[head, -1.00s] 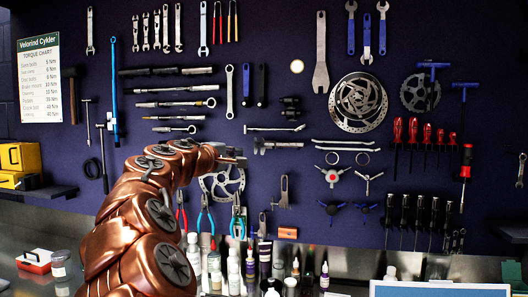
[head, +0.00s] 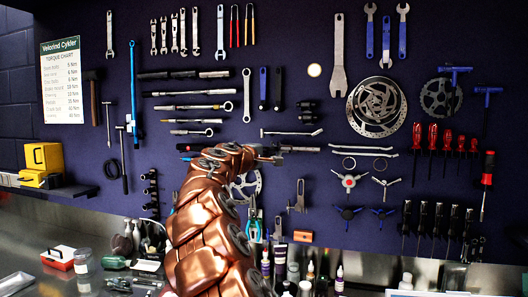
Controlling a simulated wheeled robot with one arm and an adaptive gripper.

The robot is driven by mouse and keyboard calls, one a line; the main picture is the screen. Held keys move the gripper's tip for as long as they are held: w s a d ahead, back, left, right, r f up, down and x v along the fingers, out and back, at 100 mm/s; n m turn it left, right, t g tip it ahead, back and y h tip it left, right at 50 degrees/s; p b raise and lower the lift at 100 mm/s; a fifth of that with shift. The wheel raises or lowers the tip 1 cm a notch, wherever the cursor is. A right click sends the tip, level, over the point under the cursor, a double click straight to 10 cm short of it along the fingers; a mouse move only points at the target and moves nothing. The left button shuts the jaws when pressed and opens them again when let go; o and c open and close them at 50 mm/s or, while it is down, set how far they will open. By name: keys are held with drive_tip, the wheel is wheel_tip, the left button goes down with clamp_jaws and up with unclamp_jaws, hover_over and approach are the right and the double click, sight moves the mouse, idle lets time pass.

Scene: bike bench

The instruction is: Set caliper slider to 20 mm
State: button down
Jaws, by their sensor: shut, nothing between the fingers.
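The caliper (head: 302,149) hangs level on the dark pegboard, a thin grey tool. Its left part is hidden behind my gripper, and its scale is too small to read. My gripper (head: 277,159) is at the end of my copper-coloured arm, at the caliper's left part. It is shut with nothing in it. I cannot tell whether it touches the caliper.
Pliers (head: 254,225) hang lower down. Several bottles (head: 293,272) stand on the bench below. A bare strip of board lies above the caliper, under a thin lever (head: 291,132).

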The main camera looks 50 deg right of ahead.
sight(290, 152)
drive_tip(key=shift+s+d+r, duration=0.1)
drive_tip(key=shift+s+d, duration=0.05)
drive_tip(key=shift+s, duration=0.35)
drive_tip(key=shift+s+d+r, duration=0.1)
drive_tip(key=shift+s+d, duration=0.05)
drive_tip(key=shift+s, duration=0.3)
drive_tip(key=shift+s+d+f+p, duration=0.1)
drive_tip(key=shift+s+d+p, duration=0.15)
drive_tip(key=shift+s, duration=0.2)
drive_tip(key=shift+s+d+p, duration=0.1)
drive_tip(key=shift+s+p, duration=0.1)
drive_tip(key=shift+s, duration=0.3)
drive_tip(key=shift+f, duration=0.1)
drive_tip(key=shift+s+d+f+b, duration=0.1)
drive_tip(key=shift+s+d+b, duration=0.15)
drive_tip(key=shift+s+b, duration=0.3)
drive_tip(key=shift+s+d, duration=0.15)
drive_tip(key=shift+s, duration=0.2)
